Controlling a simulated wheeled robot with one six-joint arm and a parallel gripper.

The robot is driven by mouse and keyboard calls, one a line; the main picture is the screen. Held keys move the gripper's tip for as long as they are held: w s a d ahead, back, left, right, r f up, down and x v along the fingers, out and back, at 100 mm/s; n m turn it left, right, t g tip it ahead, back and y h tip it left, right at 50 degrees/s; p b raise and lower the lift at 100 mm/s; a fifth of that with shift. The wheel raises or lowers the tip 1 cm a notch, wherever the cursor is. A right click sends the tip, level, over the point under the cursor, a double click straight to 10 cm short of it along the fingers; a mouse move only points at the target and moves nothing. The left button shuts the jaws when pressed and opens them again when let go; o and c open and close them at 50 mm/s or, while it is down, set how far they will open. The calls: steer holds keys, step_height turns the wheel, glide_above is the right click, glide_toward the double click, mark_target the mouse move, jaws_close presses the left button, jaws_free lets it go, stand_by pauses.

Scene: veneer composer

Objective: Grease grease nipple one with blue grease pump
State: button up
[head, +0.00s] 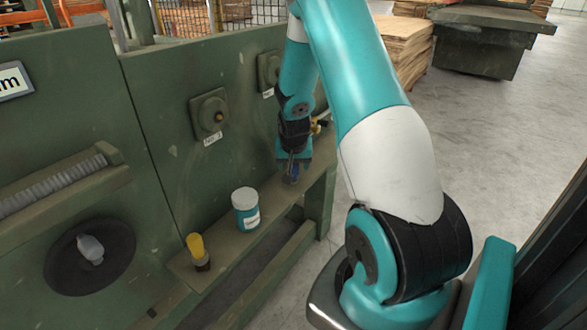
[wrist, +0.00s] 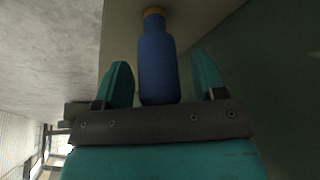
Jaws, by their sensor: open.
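The blue grease pump (wrist: 158,70), with an orange-yellow end, is between the two fingers of my gripper (wrist: 162,68) in the wrist view. The fingers are open, with a gap on each side of the pump. In the head view my gripper (head: 291,170) is low over the far end of the ledge, and a bit of the blue pump (head: 293,176) shows at its fingers. Two nipple plates are on the green machine wall: a nearer one (head: 209,112) with a brass nipple and a small label I cannot read surely, and a farther one (head: 268,72), partly hidden by my arm.
A teal-and-white can (head: 246,210) and a yellow-topped pump (head: 198,252) stand on the narrow ledge (head: 222,262), nearer than my gripper. Open floor lies at right.

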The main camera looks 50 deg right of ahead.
steer(key=shift+f, duration=0.1)
steer(key=shift+c, duration=0.4)
steer(key=c, duration=1)
steer(key=shift+s+r, duration=0.15)
steer(key=shift+r, duration=0.2)
step_height(320, 180, up, 7)
steer(key=shift+f, duration=0.1)
steer(key=s, duration=0.6)
steer(key=s+d+b, duration=0.1)
steer(key=s, duration=0.6)
steer(key=s+b, duration=0.1)
steer(key=s, duration=0.5)
steer(key=shift+s+d+f, duration=0.2)
steer(key=shift+s+d, duration=0.1)
